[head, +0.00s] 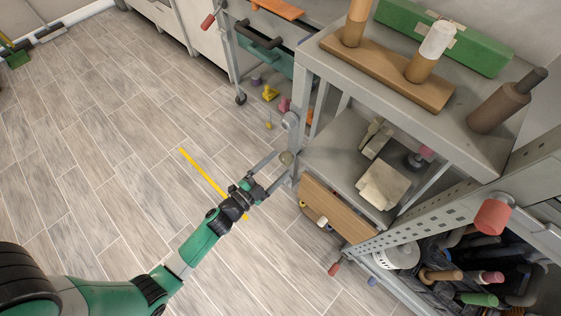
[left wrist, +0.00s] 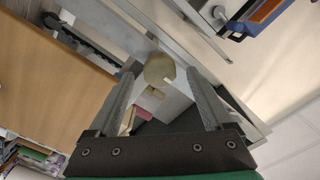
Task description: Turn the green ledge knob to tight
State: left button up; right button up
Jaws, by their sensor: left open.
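A small rounded knob of dull olive-beige colour (head: 287,158) sits on the near side of the rack's ledge, and it is the closest match to the green ledge knob. My left gripper (head: 282,164) reaches it from the lower left. In the left wrist view the faceted knob (left wrist: 159,70) lies between the two open fingertips (left wrist: 161,75), with a gap on both sides. I cannot tell its depth relative to the tips, or any tight mark. My right gripper is not in view.
A wooden drawer front (head: 335,209) is just below right. The rack's top shelf (head: 365,74) holds wooden pieces and a green box (head: 445,37). The floor (head: 90,170) at left is mostly clear.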

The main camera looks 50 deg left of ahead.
pick_arm(q)
jog(key=s+d+p, duration=0.1)
jog(key=s+p, duration=0.1)
jog(key=s, duration=0.7)
jog(key=shift+s, duration=0.4)
